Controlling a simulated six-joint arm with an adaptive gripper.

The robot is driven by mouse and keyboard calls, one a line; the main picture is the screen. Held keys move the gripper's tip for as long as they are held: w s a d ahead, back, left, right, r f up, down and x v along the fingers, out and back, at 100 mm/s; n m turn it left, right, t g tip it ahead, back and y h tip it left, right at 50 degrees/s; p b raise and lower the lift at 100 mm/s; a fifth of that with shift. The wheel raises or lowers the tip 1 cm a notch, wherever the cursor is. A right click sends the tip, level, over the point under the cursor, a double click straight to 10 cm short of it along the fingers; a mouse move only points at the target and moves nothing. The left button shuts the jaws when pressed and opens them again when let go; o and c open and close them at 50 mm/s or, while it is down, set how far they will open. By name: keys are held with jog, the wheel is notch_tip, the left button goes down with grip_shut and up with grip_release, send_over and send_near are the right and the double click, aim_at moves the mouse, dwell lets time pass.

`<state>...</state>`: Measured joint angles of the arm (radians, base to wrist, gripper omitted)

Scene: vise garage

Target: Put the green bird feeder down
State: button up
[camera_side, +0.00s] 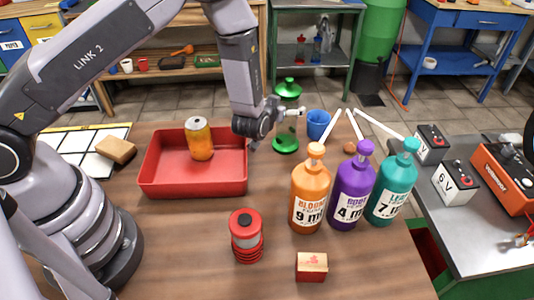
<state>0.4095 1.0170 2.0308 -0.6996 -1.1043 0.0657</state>
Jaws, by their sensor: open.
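The green bird feeder (285,143) stands upright near the far edge of the wooden table, its base appearing to rest on the tabletop. Its green cap shows above my gripper. My gripper (293,112) reaches in from the left at the feeder's mid-height. Its jaws are open, with the fingers at or around the feeder's middle, which they partly hide. I cannot tell whether a finger touches the feeder.
A red tray (193,188) holding an orange can (199,139) lies to the left. A blue cup (318,124) stands close to the feeder's right. Orange (309,195), purple (352,190) and teal (393,190) bottles stand nearer right. A red lantern-like object (246,236) stands in front.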

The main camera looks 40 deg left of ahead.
jog(key=v, duration=0.9)
jog(key=s+a+r+m+g+h, duration=0.1)
jog(key=s+a+r+g+h, duration=0.15)
jog(key=r, duration=0.75)
jog(key=s+a+r+g+h, duration=0.1)
jog(key=s+r+h, duration=0.25)
jog(key=r, duration=0.55)
jog(key=s+a+r+g+y, duration=0.1)
jog(key=s+a+r, duration=0.1)
jog(key=s, duration=0.5)
jog(key=s+a+r+m+g, duration=0.1)
jog(key=s+a, duration=0.3)
jog(key=s, duration=0.4)
jog(key=s+a+r+m+g+y, duration=0.1)
jog(key=s+a+r+g, duration=0.1)
jog(key=s, duration=0.5)
jog(key=shift+s+a+r+y, duration=0.3)
jog(key=shift+s+a, duration=0.1)
jog(key=shift+a, duration=0.1)
